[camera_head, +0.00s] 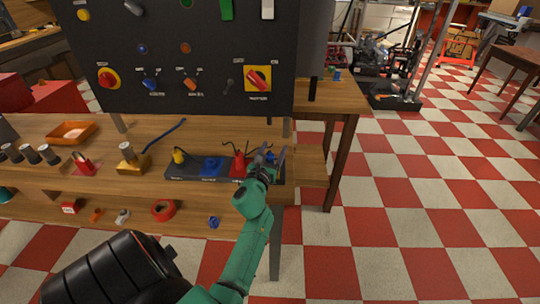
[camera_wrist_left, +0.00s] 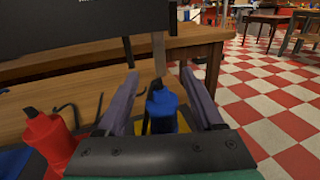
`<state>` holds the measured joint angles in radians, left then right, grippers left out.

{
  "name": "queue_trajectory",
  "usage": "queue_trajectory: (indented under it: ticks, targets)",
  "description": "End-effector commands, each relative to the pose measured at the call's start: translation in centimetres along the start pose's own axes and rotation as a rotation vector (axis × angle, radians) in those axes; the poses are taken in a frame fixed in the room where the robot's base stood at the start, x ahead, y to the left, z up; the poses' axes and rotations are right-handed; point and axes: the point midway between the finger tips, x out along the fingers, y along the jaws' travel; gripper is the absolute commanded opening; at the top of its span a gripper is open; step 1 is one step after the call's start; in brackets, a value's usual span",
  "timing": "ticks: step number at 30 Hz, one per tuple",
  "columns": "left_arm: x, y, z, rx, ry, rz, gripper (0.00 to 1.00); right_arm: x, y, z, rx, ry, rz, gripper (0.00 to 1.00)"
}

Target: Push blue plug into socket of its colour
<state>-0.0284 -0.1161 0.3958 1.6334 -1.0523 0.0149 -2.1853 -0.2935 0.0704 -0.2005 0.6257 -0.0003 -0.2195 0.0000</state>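The blue plug (camera_wrist_left: 162,104) stands between the two fingers of my left gripper (camera_wrist_left: 160,98) in the left wrist view, with gaps on both sides. The gripper is open. A yellow patch shows behind the plug; its lower end is hidden, so I cannot tell how it is seated. In the head view my left gripper (camera_head: 270,158) is over the right end of a dark tray (camera_head: 180,177) and largely covers the plug. A blue block (camera_head: 210,168), which looks like the blue socket, is in the tray left of the red plug (camera_head: 239,164). My right gripper is out of view.
A yellow plug (camera_head: 179,156) stands at the tray's left end. A black control panel (camera_head: 205,95) rises behind the wooden bench (camera_head: 140,192). A brass block (camera_head: 131,165) and red padlock (camera_head: 84,165) are to the left.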

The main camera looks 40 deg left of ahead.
Motion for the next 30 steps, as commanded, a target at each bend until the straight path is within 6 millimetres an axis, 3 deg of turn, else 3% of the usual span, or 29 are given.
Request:
queue_trajectory:
  ticks: [1, 6, 15, 20, 26, 30]
  targets:
    - [0.0, 0.0, 0.0, 0.000, 0.000, -0.001, 0.65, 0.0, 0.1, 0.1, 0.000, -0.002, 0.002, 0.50]
    - [0.0, 0.0, 0.0, 0.000, 0.000, -0.001, 0.00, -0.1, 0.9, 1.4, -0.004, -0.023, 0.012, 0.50]
    - [0.0, 0.0, -0.2, 0.000, 0.005, 0.001, 0.00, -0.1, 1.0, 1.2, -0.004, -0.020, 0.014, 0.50]
    - [0.0, 0.1, 1.1, 0.004, 0.005, 0.001, 0.00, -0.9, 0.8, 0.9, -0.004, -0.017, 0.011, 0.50]
    - [0.0, 0.1, 6.7, 0.012, -0.004, -0.002, 0.00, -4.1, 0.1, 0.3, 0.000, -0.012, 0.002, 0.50]
    - [0.0, 0.0, 12.5, 0.011, -0.005, -0.005, 0.00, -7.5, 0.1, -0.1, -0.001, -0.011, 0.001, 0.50]
